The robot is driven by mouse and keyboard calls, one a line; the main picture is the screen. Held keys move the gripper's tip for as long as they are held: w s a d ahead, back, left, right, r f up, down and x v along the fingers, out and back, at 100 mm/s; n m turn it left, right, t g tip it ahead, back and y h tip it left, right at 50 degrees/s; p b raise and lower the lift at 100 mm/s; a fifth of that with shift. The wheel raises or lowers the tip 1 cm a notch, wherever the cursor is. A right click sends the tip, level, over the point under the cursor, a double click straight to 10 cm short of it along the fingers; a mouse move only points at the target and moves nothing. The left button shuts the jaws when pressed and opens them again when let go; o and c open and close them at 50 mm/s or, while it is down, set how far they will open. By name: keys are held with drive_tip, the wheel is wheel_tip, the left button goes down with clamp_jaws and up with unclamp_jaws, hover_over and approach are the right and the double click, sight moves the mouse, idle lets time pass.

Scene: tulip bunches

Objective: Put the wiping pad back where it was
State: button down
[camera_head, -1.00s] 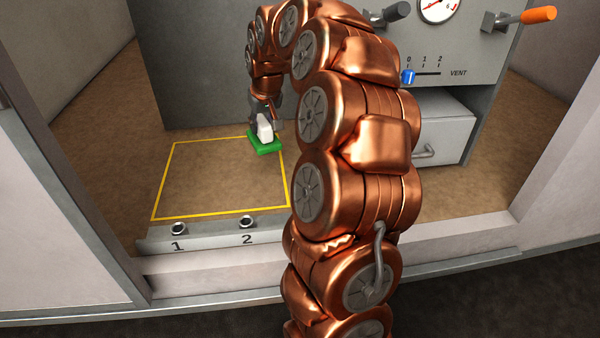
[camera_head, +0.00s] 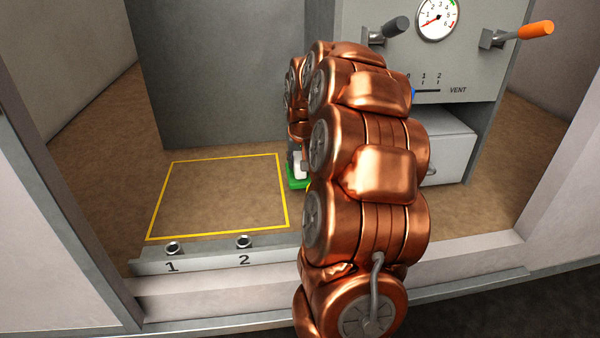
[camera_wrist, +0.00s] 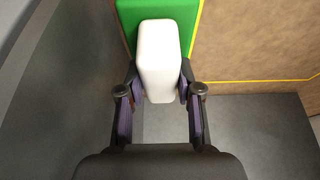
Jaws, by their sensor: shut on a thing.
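The wiping pad is a green block (camera_head: 296,183) with a white upright handle (camera_head: 299,166). In the head view it is just right of the yellow outline, partly hidden behind my arm. In the wrist view the white handle (camera_wrist: 158,48) stands between the fingers of my gripper (camera_wrist: 158,92), which are shut on it. The green base (camera_wrist: 187,18) shows beyond the handle, with a yellow line close to its right side. I cannot tell whether the base touches the brown floor.
The yellow outline (camera_head: 160,200) encloses empty floor. Numbered sockets, 1 (camera_head: 173,248) and 2 (camera_head: 243,242), sit on the front ledge. A grey wall (camera_head: 225,80) stands behind. A drawer (camera_head: 448,150), gauge (camera_head: 438,18) and orange-handled lever (camera_head: 534,29) are at right.

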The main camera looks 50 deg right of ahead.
drive_tip(key=shift+f+b, duration=0.3)
drive_tip(key=shift+f, duration=1.4)
drive_tip(key=shift+f, duration=0.15)
drive_tip(key=c, duration=0.8)
unclamp_jaws()
drive_tip(key=shift+o, duration=0.2)
